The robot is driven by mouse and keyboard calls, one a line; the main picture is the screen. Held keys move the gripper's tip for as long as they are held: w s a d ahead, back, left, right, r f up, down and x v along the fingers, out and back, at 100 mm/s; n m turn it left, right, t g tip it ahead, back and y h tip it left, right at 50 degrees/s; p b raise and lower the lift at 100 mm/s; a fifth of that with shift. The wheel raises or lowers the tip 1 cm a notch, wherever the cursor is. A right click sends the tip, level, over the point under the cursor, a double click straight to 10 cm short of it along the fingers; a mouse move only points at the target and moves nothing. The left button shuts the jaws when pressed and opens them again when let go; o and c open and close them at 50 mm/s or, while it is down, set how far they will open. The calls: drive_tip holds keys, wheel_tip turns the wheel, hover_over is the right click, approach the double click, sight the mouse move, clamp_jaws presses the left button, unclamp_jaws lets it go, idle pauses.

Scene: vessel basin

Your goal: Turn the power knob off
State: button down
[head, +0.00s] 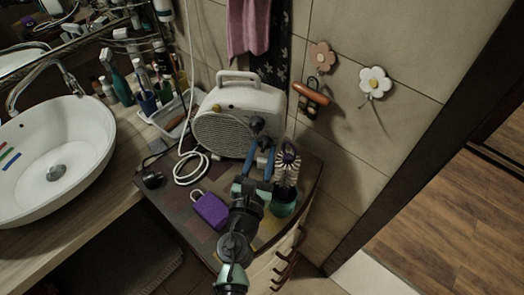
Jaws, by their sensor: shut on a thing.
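No label is readable, so I cannot tell which is the power knob by marking. My gripper (261,151) reaches up from below with two blue fingers. Its fingertips are at the lower dark knob, one on each side, and it is shut on it. The fingers partly hide the knob, and its setting cannot be read.
A purple padlock-shaped object (210,210) lies left of my arm. A brush in a green holder (285,190) stands close on the right. A white cable (190,165) coils left of the heater. A basin (75,135) is far left.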

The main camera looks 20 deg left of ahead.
drive_tip(key=c, duration=0.8)
unclamp_jaws()
drive_tip(key=shift+o, duration=0.2)
drive_tip(key=s+d+b, duration=0.2)
drive_tip(key=s, duration=1)
drive_tip(key=shift+s+b, duration=0.35)
drive_tip(key=shift+s, duration=0.05)
drive_tip(key=shift+d, duration=0.1)
